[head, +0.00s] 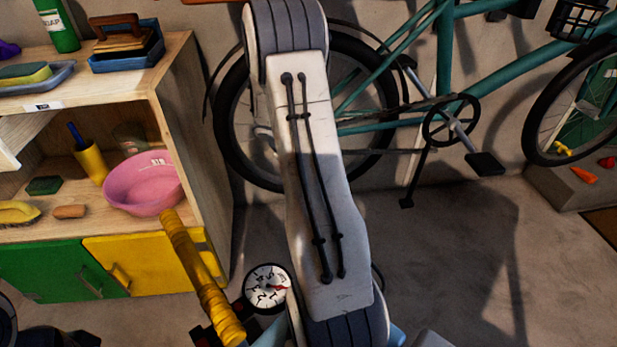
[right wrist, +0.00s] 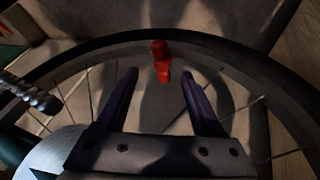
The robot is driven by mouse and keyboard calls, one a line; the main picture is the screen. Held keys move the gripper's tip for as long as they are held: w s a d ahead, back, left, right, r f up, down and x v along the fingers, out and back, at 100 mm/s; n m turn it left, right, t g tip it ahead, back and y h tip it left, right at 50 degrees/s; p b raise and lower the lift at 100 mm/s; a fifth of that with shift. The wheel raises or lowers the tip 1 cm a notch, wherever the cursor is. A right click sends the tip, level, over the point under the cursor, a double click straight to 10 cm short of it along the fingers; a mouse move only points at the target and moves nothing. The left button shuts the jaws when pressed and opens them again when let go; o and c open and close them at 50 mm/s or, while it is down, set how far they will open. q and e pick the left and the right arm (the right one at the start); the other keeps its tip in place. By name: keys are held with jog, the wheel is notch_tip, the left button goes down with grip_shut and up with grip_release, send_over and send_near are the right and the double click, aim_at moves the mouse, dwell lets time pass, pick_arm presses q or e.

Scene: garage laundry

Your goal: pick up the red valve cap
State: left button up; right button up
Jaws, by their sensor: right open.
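A small red piece, which looks like the red valve cap (right wrist: 161,62), shows in the right wrist view just above centre. My right gripper (right wrist: 159,76) is open, with its two dark purple fingers apart on either side of the lower part of the red piece in the picture. No contact is visible, and I cannot tell the depth between them. In the head view a small red piece (head: 607,162) lies on a low ledge at the right edge; I cannot tell if it is the same one. Neither gripper shows in the head view.
A bicycle wheel rim (right wrist: 225,62) with spokes curves around the gripper. In the head view a teal bicycle (head: 445,60) stands along the wall. A yellow piece (head: 562,148) and an orange piece (head: 584,176) lie on the ledge (head: 560,192). A gauge (head: 268,286) stands low centre.

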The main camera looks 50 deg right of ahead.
jog(key=b+x, duration=0.2)
jog(key=x, duration=0.3)
jog(key=shift+w+a+f, duration=0.1)
jog(key=shift+a+f, duration=0.05)
jog(key=shift+a, duration=0.05)
grip_shut()
